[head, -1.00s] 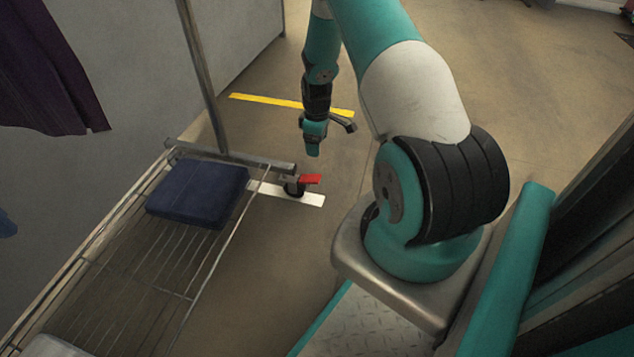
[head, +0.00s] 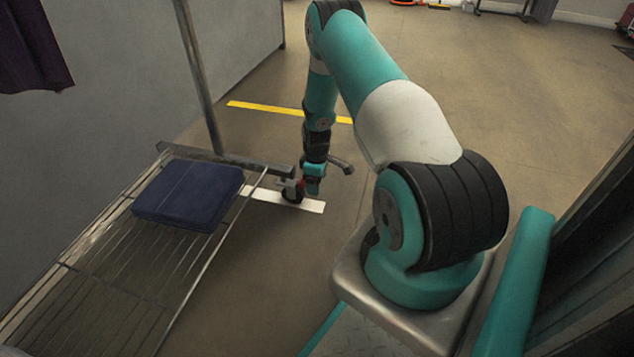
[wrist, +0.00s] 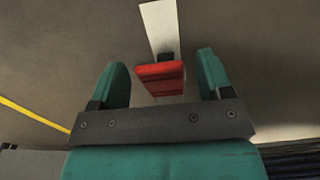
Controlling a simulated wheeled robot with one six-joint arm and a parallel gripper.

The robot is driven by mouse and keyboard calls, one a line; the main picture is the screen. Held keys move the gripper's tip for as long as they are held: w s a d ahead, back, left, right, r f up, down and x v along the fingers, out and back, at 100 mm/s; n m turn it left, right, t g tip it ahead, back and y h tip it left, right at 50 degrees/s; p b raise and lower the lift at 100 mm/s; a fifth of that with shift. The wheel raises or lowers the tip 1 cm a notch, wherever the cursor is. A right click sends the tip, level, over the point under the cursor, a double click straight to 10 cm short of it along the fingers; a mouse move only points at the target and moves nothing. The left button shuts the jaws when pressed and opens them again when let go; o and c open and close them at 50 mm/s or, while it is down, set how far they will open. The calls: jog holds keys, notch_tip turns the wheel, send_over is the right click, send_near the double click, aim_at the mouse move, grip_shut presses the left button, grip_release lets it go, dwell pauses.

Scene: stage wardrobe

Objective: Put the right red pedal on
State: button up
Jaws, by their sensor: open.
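The red pedal (wrist: 161,78) shows in the wrist view between the two teal fingers of my gripper (wrist: 161,80), with a gap on each side. My gripper is open and holds nothing. In the head view my gripper (head: 312,184) is low over the floor at the pedal, and it hides most of the pedal. Only a sliver of red shows beside the dark caster wheel (head: 292,193). I cannot tell whether the pedal is tilted.
A wire shelf (head: 95,285) of a rolling rack with a folded navy cloth (head: 188,193) stands just left of my gripper. A white strip (head: 310,206) and a yellow strip (head: 262,108) lie on the floor.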

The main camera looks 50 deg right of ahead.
jog(key=c, duration=0.9)
jog(key=shift+s+d+t+p, duration=0.1)
jog(key=shift+t+p, duration=0.2)
jog(key=shift+p, duration=0.05)
jog(key=shift+s+f+t+y+p, duration=0.1)
jog(key=shift+s+t+y+p, duration=0.1)
jog(key=shift+t+y+p, duration=0.4)
jog(key=shift+s+d+f+t+y+p, duration=0.1)
jog(key=shift+f+t+y+p, duration=0.2)
jog(key=shift+t, duration=0.6)
jog(key=shift+d+f+t+y+p, duration=0.1)
jog(key=shift+f+t+y+p, duration=0.15)
jog(key=shift+t, duration=0.65)
jog(key=o, duration=0.9)
jog(key=shift+a, duration=0.1)
